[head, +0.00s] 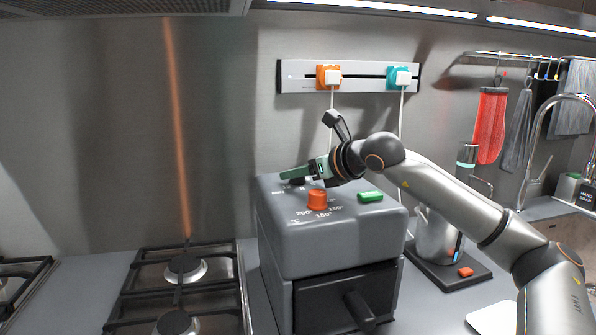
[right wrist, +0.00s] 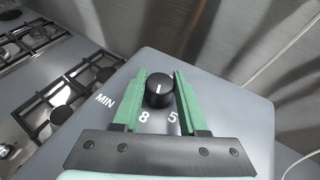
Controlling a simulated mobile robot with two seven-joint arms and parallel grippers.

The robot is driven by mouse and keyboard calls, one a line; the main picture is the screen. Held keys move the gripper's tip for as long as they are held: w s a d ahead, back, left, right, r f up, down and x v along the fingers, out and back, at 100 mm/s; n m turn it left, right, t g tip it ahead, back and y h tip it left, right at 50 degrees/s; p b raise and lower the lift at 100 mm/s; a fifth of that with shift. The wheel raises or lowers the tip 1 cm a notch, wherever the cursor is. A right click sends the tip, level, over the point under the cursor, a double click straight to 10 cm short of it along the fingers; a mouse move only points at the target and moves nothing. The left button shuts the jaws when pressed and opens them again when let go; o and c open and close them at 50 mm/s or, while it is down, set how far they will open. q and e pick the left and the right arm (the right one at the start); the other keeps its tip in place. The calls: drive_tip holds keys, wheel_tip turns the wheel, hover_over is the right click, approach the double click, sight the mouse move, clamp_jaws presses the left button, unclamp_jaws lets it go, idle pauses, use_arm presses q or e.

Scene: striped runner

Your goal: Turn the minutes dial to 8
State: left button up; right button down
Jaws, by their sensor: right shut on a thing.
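The minutes dial is a black round knob (right wrist: 159,92) on top of the grey appliance (head: 330,245), beside the printed MIN. My right gripper (right wrist: 163,84) has its green fingers on either side of the knob, shut on it. In the right wrist view a short white line on the knob points roughly up the picture, away from the printed 8 and 5 near my gripper. In the head view the right gripper (head: 292,174) is over the back left of the appliance top, and the knob is mostly hidden under it. My left gripper is not in view.
An orange knob (head: 317,200) with temperature marks and a green button (head: 370,196) are on the same top. A gas hob (head: 185,285) lies to the left. A kettle (head: 436,237) stands to the right. Two plugs with hanging cords are on the wall rail (head: 300,84).

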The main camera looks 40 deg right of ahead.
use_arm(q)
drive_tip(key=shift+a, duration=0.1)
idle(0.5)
use_arm(e)
drive_tip(key=shift+c, duration=2.2)
unclamp_jaws()
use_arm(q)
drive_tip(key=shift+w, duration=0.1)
use_arm(e)
drive_tip(key=shift+s, duration=0.1)
drive_tip(key=shift+s+r, duration=0.1)
drive_tip(key=shift+s, duration=0.2)
drive_tip(key=b+v, duration=0.5)
drive_tip(key=v, duration=0.5)
drive_tip(key=shift+s+a+r, duration=0.1)
drive_tip(key=shift+s+r, duration=0.1)
drive_tip(key=shift+s, duration=0.1)
drive_tip(key=shift+s+r, duration=0.2)
drive_tip(key=shift+s, duration=0.2)
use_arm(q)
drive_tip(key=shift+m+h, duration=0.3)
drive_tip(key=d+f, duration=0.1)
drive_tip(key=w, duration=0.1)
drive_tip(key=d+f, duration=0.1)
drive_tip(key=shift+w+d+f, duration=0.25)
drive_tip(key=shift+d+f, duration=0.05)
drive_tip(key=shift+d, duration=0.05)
